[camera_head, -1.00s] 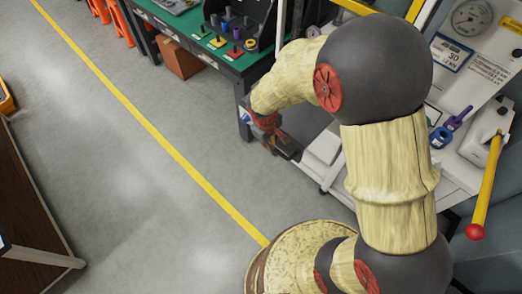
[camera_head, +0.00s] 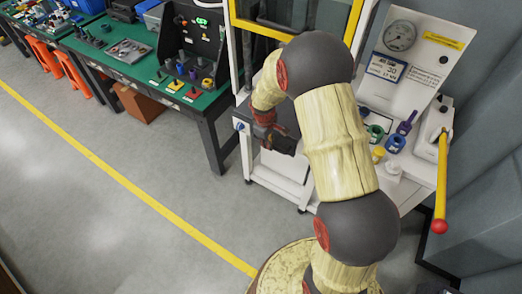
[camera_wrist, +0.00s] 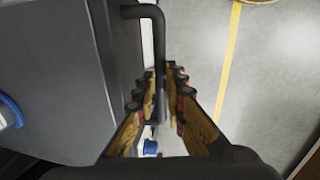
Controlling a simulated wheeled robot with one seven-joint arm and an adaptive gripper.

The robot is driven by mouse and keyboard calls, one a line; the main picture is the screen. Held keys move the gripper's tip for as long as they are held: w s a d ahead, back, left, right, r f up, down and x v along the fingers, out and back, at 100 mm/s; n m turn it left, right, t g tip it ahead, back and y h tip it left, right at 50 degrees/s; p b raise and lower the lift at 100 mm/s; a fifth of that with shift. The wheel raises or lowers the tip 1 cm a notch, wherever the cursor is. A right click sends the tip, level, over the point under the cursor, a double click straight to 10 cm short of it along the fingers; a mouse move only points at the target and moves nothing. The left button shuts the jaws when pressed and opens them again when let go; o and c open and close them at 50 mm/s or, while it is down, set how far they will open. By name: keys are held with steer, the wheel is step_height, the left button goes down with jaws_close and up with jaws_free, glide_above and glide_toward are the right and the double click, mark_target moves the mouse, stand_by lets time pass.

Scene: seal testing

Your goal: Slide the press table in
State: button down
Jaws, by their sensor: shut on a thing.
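The press table shows in the wrist view as a flat dark grey slab (camera_wrist: 55,60) with a bent black bar handle (camera_wrist: 158,35) on its edge. My gripper (camera_wrist: 163,88) has its fingers on both sides of the handle and is shut on it. In the head view my gripper (camera_head: 275,138) is at the front left of the white press stand (camera_head: 285,170). There the arm and gripper hide the handle and much of the table. How far in the table sits cannot be told.
A yellow-framed guard (camera_head: 290,30) stands above the press stand. A lever with a red knob (camera_head: 440,226) and a gauge panel (camera_head: 400,65) are at the right. A green workbench (camera_head: 190,105) is at the left. The floor by the yellow line (camera_head: 130,178) is clear.

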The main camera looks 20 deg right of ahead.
mark_target(282, 123)
steer(key=w+d, duration=0.2)
steer(key=d, duration=0.1)
steer(key=w+d+p, duration=0.1)
steer(key=w+d, duration=0.3)
steer(key=d, duration=0.1)
steer(key=shift+d, duration=0.3)
steer(key=shift+w+d, duration=0.25)
steer(key=shift+d, duration=0.15)
steer(key=shift+r, duration=0.1)
steer(key=c, duration=2)
jaws_free()
steer(key=shift+w+d, duration=0.1)
steer(key=shift+d, duration=0.1)
steer(key=shift+c, duration=0.2)
steer(key=shift+o, duration=1)
steer(key=shift+a, duration=0.1)
step_height(282, 123, up, 12)
steer(key=s+a, duration=0.1)
steer(key=a, duration=0.1)
steer(key=shift+s+f, duration=0.2)
